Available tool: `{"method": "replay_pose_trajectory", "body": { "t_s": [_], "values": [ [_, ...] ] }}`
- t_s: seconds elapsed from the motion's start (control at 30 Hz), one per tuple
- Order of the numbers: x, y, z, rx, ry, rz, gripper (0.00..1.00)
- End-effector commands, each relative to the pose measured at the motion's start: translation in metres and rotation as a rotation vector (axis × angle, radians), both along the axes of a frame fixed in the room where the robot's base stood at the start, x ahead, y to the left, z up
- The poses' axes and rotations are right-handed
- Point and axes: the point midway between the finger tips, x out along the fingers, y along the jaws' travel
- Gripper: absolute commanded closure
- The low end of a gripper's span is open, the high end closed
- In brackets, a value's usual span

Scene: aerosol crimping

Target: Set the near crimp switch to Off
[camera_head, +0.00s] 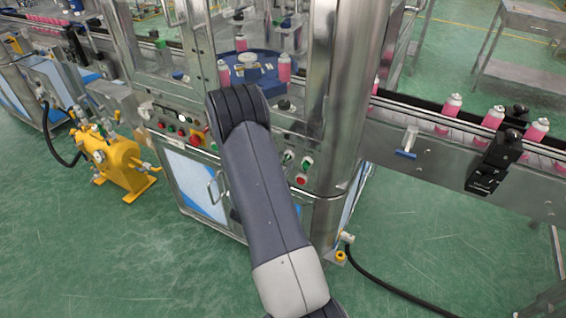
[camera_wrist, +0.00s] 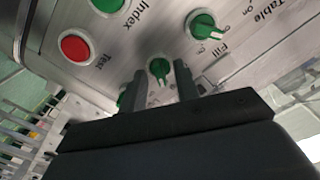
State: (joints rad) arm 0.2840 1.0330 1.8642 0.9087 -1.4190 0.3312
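In the wrist view, a green rotary switch (camera_wrist: 159,69) with a white pointer mark is on the metal panel, between my fingertips. Its mark points down in the picture; its label is hidden, so I cannot tell whether it is the crimp switch. My gripper (camera_wrist: 160,66) is open, with one finger on each side of this switch; I cannot tell whether they touch it. Another green control (camera_wrist: 122,98) is partly hidden beside the left finger. A green switch by the "Fill" label (camera_wrist: 203,25) is up and right, its mark towards lower right. My arm hides the gripper in the head view.
A red button (camera_wrist: 75,48) by "Test" and a green button (camera_wrist: 107,3) by "Index" are left of my gripper. In the head view, a conveyor (camera_head: 430,125) with pink cans runs right of the machine. A yellow pump (camera_head: 115,160) stands left.

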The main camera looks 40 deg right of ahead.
Motion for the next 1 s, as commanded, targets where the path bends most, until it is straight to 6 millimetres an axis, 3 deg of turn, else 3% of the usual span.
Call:
{"method": "replay_pose_trajectory", "body": {
  "t_s": [0.1,0.47,1.0],
  "values": [
    [0.0000,0.0002,-0.0001,0.000,0.000,0.000,0.70],
    [-0.0001,0.0005,0.0000,0.000,0.000,0.000,0.99],
    [-0.0002,0.0006,-0.0014,-0.022,0.053,0.000,1.00]
  ]
}}
